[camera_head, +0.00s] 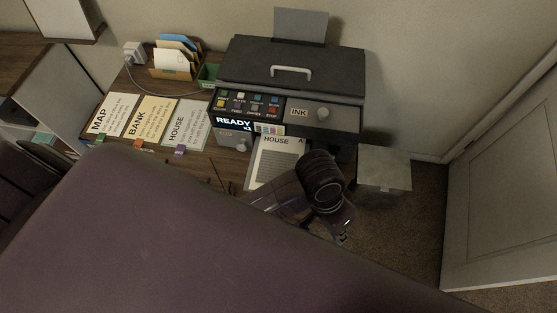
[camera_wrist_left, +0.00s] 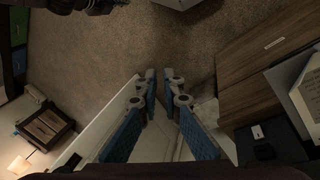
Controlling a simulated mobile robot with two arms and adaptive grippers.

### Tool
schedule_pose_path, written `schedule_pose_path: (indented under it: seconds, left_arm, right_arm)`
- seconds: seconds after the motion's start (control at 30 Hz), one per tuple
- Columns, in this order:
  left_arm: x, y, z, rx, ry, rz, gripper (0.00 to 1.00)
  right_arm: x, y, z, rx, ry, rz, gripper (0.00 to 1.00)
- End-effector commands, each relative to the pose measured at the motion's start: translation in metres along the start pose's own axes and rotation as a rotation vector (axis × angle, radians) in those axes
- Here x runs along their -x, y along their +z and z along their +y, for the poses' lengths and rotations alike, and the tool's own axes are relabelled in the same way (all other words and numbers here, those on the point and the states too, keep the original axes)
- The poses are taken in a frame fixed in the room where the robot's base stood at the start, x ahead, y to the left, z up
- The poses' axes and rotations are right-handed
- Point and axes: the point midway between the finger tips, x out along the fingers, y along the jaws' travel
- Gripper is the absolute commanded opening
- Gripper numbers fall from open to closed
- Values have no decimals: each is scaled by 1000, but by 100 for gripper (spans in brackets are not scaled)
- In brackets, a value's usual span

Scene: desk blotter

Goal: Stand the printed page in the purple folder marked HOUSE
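The printed page (camera_head: 278,160), headed HOUSE, lies at the front of the printer, partly behind my left arm. The HOUSE folder (camera_head: 190,125) lies on the desk left of the printer, beside the BANK and MAP ones. It has a purple tab (camera_head: 180,150). My left gripper (camera_head: 343,236) hangs in front of the printer, to the right of and nearer than the page, apart from it. In the left wrist view its blue-padded fingers (camera_wrist_left: 160,78) have a narrow empty gap, with floor behind. My right gripper cannot be made out.
The black printer (camera_head: 290,70) shows READY. An orange sorter (camera_head: 175,68) with envelopes and a green box (camera_head: 208,75) stand behind the folders. A pale box (camera_head: 384,170) is right of the printer, near a door (camera_head: 505,180). A large dark purple surface hides the foreground.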

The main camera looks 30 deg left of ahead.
Motion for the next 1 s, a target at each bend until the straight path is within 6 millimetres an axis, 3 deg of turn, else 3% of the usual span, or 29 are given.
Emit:
schedule_pose_path:
  seconds: [0.1, 0.2, 0.37, 0.5, 0.6, 0.77, 1.0]
  left_arm:
    - [-13, -8, 19, -80, -47, -128, 6]
    - [-21, -8, 13, -117, -148, -247, 6]
    - [-15, -13, -37, -99, -402, -396, 6]
    - [8, -27, -89, -27, -619, -459, 6]
    - [25, -36, -116, 26, -729, -476, 6]
    - [36, -40, -138, 70, -806, -486, 6]
    - [21, -29, -155, 73, -810, -488, 6]
  right_arm:
    - [0, 3, 0, 0, 0, -4, 0]
    - [0, 7, 0, -1, 0, -10, 0]
    - [0, 11, 0, -1, 0, -16, 0]
    - [0, 11, 0, -1, 0, -16, 0]
    - [0, 11, 0, -1, 0, -17, 0]
    - [-2, 11, 0, 0, -1, -16, 0]
    - [-9, 12, -1, 0, -1, -16, 0]
